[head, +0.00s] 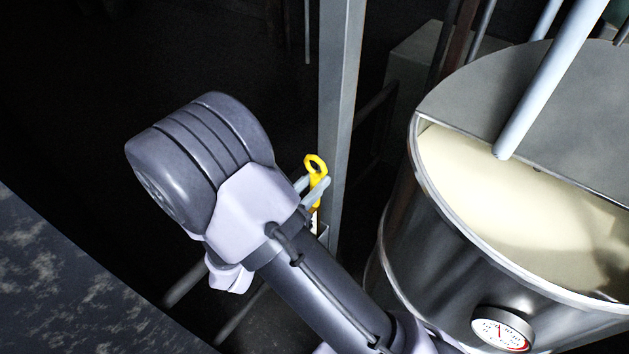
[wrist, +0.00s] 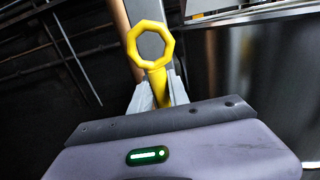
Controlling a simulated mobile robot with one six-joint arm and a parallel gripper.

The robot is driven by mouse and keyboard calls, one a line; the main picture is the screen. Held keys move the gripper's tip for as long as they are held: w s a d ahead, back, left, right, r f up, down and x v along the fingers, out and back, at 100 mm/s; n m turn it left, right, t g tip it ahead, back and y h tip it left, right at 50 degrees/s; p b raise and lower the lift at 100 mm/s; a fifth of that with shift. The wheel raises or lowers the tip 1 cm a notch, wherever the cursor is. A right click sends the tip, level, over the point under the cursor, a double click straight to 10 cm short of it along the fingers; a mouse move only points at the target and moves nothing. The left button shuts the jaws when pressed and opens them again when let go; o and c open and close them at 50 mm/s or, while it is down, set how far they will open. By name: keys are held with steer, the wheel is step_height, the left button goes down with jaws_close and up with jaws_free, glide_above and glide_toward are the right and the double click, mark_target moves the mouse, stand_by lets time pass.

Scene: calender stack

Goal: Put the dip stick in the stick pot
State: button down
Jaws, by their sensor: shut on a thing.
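The dip stick (head: 315,166) has a yellow ring handle and stands roughly upright in the head view, just left of a grey post. My gripper (head: 314,189) is shut on it just below the ring. In the wrist view the yellow ring (wrist: 131,43) rises above my gripper (wrist: 160,93), with the shaft between the two pale fingers. The lower end of the stick is hidden behind my arm. A small pale and grey piece shows under the handle, partly covered by my arm; I cannot tell whether it is the stick pot. I cannot otherwise make out the pot.
A large steel vat (head: 440,240) with cream-coloured liquid (head: 480,190) and a dial gauge (head: 501,329) stands at the right. A pale rod (head: 550,80) slants into it. The grey post (head: 340,100) rises close behind the gripper. A mottled dark surface (head: 70,280) lies lower left.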

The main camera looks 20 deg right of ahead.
steer(key=shift+f+b, duration=0.4)
steer(key=shift+f, duration=0.6)
steer(key=shift+b, duration=0.3)
steer(key=c, duration=1.2)
jaws_free()
steer(key=shift+o, duration=0.2)
steer(key=b+v, duration=0.1)
steer(key=v, duration=1.6)
step_height(320, 180, up, 9)
steer(key=p, duration=1)
steer(key=shift+s, duration=0.15)
